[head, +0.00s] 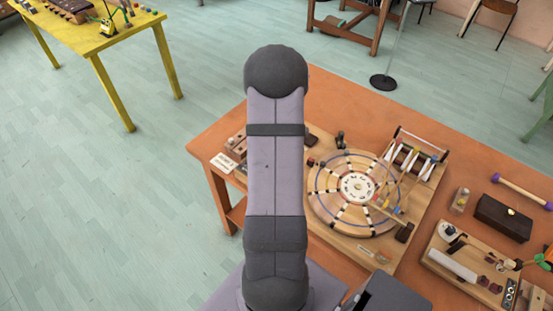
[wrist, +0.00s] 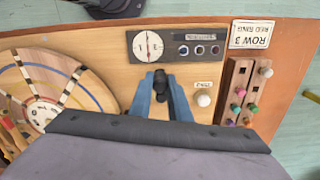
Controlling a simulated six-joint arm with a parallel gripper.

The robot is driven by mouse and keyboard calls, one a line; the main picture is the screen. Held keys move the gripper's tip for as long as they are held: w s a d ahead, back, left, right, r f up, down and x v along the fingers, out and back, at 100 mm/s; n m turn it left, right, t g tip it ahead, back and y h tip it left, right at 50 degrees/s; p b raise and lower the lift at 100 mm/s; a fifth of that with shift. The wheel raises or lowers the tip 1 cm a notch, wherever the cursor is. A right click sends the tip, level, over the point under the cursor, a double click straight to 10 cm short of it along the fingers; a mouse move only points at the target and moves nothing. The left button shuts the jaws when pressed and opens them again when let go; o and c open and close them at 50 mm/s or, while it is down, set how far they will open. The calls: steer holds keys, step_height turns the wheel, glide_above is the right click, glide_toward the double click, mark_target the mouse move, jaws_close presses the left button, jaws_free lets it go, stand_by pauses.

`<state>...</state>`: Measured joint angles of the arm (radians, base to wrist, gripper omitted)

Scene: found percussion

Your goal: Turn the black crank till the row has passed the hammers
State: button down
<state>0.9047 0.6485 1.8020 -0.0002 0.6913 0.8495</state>
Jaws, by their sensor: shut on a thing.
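The black crank (wrist: 160,78) shows in the wrist view as a dark knob between the two blue fingertips of my gripper (wrist: 161,88), which is shut on it. Its arm and pivot are hard to make out. In the head view my arm hides the gripper and the crank. The round wooden wheel (head: 325,208) has dark spokes, coloured rings and a white hub; part of it shows at the left of the wrist view (wrist: 70,95). The hammers (head: 407,162) stand in a frame at the wheel's far right. Coloured pegs sit on the wheel's right side, too small to tell apart.
A dial (wrist: 148,46) and dark panel (wrist: 195,48) lie beside the gripper, with a white knob (wrist: 204,100). A card (wrist: 250,34) reads "ROW 3 RED RING" above a peg rack (wrist: 232,92). A dark box (head: 503,217) and another board stand at the right.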

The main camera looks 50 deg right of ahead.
steer(key=n, duration=0.1)
steer(key=s+n, duration=0.1)
steer(key=n, duration=0.2)
steer(key=shift+s+d, duration=0.2)
steer(key=shift+s, duration=0.1)
steer(key=n, duration=0.2)
steer(key=s+d+n, duration=0.1)
steer(key=n, duration=0.2)
steer(key=shift+s, duration=0.2)
steer(key=n, duration=0.1)
steer(key=d+n, duration=0.1)
steer(key=n, duration=0.1)
steer(key=s+n, duration=0.1)
steer(key=shift+d+r, duration=0.1)
steer(key=shift+d, duration=0.15)
steer(key=shift+s+d+n, duration=0.1)
steer(key=shift+d+n, duration=0.3)
steer(key=shift+n, duration=0.8)
steer(key=shift+d+n, duration=0.4)
steer(key=shift+n, duration=0.8)
steer(key=c, duration=1.6)
jaws_free()
steer(key=shift+c, duration=0.2)
